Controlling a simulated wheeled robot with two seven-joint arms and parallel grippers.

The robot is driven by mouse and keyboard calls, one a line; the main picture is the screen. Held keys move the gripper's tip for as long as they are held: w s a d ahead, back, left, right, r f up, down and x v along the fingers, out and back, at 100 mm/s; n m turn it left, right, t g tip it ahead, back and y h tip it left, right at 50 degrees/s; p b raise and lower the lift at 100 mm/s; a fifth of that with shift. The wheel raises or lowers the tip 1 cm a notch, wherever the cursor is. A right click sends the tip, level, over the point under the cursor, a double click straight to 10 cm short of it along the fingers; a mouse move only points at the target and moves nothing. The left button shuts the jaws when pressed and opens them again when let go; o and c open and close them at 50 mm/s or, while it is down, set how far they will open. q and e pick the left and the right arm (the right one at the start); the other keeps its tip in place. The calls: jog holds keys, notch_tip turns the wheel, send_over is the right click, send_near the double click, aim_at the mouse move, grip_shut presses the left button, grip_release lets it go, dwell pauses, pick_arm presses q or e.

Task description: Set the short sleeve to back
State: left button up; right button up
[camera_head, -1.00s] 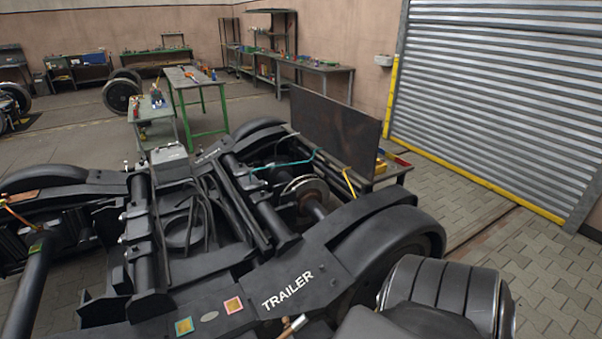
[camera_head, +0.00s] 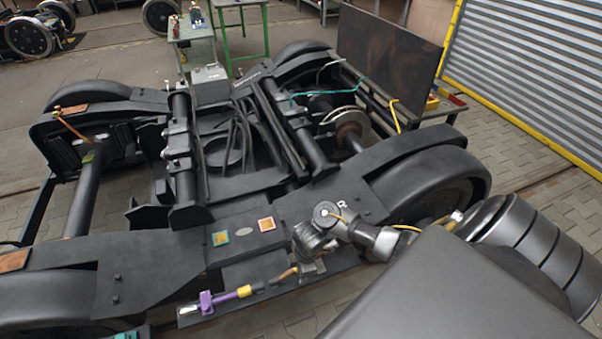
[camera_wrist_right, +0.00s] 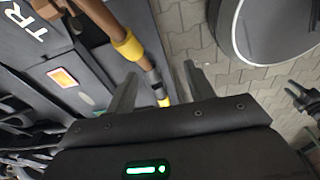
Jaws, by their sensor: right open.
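A rod (camera_head: 287,273) lies along the near side of the black bogie, with a short yellow sleeve (camera_head: 244,291) and a purple piece (camera_head: 205,301) towards its left end. Which part the task calls the short sleeve is not certain. In the right wrist view the rod looks copper-brown, with a yellow collar (camera_wrist_right: 128,45), a dark ring and another yellow part (camera_wrist_right: 165,101). My right gripper (camera_wrist_right: 160,72) is open, its two fingers spread either side of the rod's line; contact cannot be told. In the head view the grey wrist hides part of the rod. My left gripper is not in view.
A wheel (camera_head: 440,190) stands to the right. Paved floor (camera_head: 540,155) is clear beyond it. A dark upright panel (camera_head: 390,55) stands at the back.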

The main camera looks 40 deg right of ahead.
jog(key=w+d+r+n+h, duration=0.2)
jog(key=d+r, duration=0.1)
jog(key=shift+t, duration=0.4)
jog(key=f+b, duration=0.2)
jog(key=f, duration=0.1)
jog(key=w+f+b, duration=0.1)
jog(key=f+b, duration=0.4)
jog(key=shift+w+d+f+b, duration=0.2)
jog(key=shift+f+b, duration=0.15)
jog(key=shift+f, duration=0.3)
jog(key=shift+w+f, duration=0.15)
jog(key=shift+f, duration=0.05)
jog(key=shift+c, duration=0.5)
jog(key=c, duration=0.5)
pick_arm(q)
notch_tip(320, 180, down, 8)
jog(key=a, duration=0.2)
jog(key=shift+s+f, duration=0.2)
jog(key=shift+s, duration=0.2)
pick_arm(e)
grip_shut()
